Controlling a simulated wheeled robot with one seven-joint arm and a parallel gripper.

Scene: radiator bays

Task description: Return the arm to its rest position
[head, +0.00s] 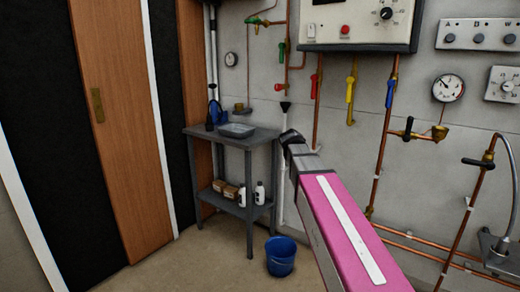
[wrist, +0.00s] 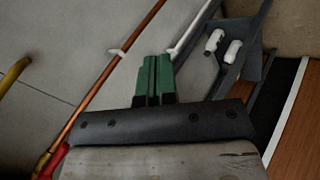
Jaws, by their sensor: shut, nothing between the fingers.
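My gripper (wrist: 154,77) shows in the wrist view with its two green fingers side by side and touching. Nothing is between them. In the head view my pink arm reaches up from the bottom right toward the middle, and the gripper fingers cannot be made out there. In the wrist view the fingers lie in front of the grey wall, with a copper pipe (wrist: 100,88) to their left.
A grey two-tier table (head: 248,142) holds a tray (head: 237,130) on top and white bottles (head: 259,193) below. A blue bucket (head: 281,257) stands on the floor. Copper pipes (head: 412,243), valves and gauges (head: 448,88) line the wall at right. Floor left of the bucket is clear.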

